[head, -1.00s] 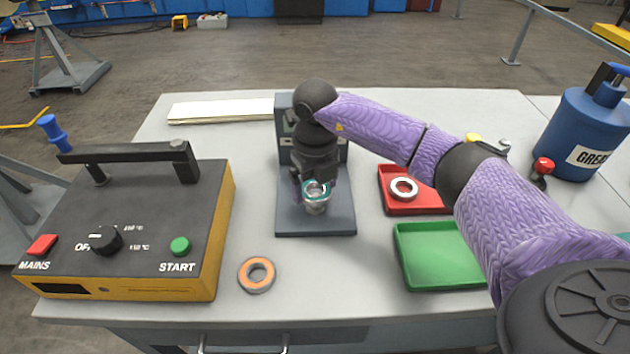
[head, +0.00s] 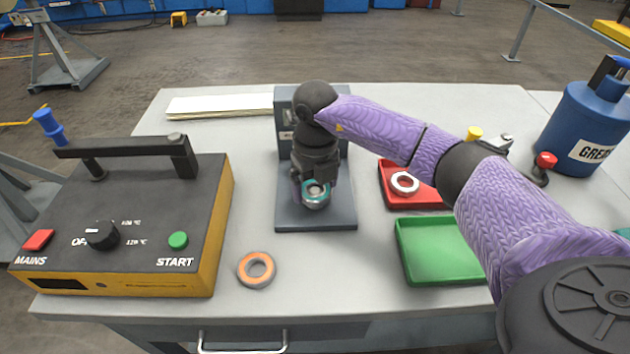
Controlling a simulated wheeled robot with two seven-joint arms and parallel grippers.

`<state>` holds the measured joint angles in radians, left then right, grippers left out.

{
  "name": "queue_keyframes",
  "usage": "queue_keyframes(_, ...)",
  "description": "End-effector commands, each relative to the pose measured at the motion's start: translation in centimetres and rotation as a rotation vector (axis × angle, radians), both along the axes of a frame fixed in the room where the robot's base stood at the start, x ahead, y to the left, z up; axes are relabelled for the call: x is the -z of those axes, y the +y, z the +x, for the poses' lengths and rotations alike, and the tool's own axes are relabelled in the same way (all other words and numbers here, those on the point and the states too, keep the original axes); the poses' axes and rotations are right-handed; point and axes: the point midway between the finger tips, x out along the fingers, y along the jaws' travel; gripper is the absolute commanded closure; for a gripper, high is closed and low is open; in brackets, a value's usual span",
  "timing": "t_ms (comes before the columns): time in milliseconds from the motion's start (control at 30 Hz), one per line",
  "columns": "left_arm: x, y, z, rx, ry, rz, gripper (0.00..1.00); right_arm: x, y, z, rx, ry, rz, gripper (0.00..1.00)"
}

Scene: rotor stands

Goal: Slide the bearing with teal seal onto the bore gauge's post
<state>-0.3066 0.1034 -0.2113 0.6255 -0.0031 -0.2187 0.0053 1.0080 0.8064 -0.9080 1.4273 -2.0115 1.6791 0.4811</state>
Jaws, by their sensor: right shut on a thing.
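The bearing with teal seal (head: 315,201) is in my right gripper (head: 314,188), low over the base of the bore gauge (head: 338,220). The gripper is shut on the bearing. The grey top of the gauge's post (head: 315,190) shows within the bearing's ring, so the bearing appears to be around the post. Whether it rests on the bottom is hidden. The gauge's dark upright back (head: 283,105) stands behind my gripper, partly covered by it. My left gripper is not in view.
A bearing with an orange seal (head: 257,268) lies on the table at front. A red tray (head: 424,200) holds another bearing (head: 404,183). A green tray (head: 440,250) is empty. A heater box (head: 120,220) stands left, a blue grease can (head: 582,125) right.

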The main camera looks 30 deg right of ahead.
Motion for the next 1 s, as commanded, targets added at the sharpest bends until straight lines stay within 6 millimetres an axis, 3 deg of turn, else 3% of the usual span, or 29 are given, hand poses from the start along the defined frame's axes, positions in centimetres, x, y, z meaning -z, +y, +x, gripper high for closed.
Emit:
queue_keyframes(500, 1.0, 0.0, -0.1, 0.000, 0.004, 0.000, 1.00, 1.6, 0.0, 0.0, 0.000, 0.000, 0.000, 0.61)
queue_keyframes(867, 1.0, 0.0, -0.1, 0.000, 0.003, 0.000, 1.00, 1.6, 0.0, 0.0, 0.000, -0.001, 0.000, 0.61)
queue_keyframes(900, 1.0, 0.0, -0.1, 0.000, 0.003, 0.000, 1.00, 1.6, 0.0, 0.0, 0.000, -0.001, 0.000, 0.03)
queue_keyframes(1000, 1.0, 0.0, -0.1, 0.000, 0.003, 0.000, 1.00, 1.6, 0.0, 0.0, 0.000, -0.001, 0.000, 0.00)
